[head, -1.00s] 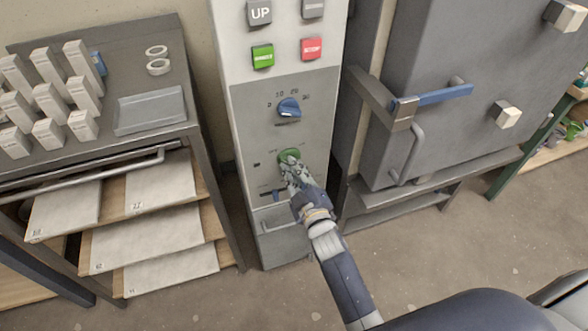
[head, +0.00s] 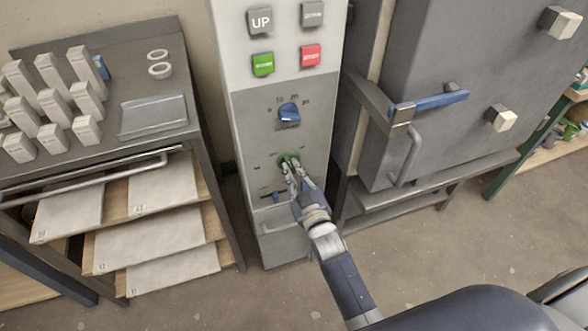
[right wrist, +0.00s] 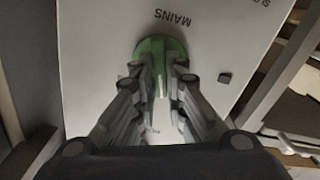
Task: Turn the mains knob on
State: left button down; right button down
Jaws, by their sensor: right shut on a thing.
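The mains knob (head: 287,160) is a round green knob low on the tall grey control panel (head: 253,110). It also shows in the right wrist view (right wrist: 160,46), beside the printed word MAINS. My right gripper (head: 290,168) is at the knob, its fingers closed around the knob's grip. The right wrist view shows both fingertips (right wrist: 163,85) on either side of it, covering its middle. The fingers hide which way the knob points. My left gripper is not in view.
Above the green knob is a blue dial (head: 289,112), with green (head: 263,64) and red (head: 311,55) buttons higher up. A blue-handled kiln door (head: 450,60) stands at the right. A metal rack with boards (head: 150,237) stands at the left.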

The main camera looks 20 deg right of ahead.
jog(key=m+p, duration=0.1)
jog(key=m, duration=0.2)
jog(key=shift+r+m, duration=0.1)
jog(key=shift+m, duration=0.2)
jog(key=m, duration=0.2)
jog(key=shift+d+m+p, duration=0.1)
jog(key=shift+m+p, duration=0.3)
jog(key=m, duration=0.3)
jog(key=shift+m, duration=1.6)
jog(key=c, duration=1.6)
grip_release()
jog(key=shift+c, duration=0.2)
jog(key=shift+d, duration=0.1)
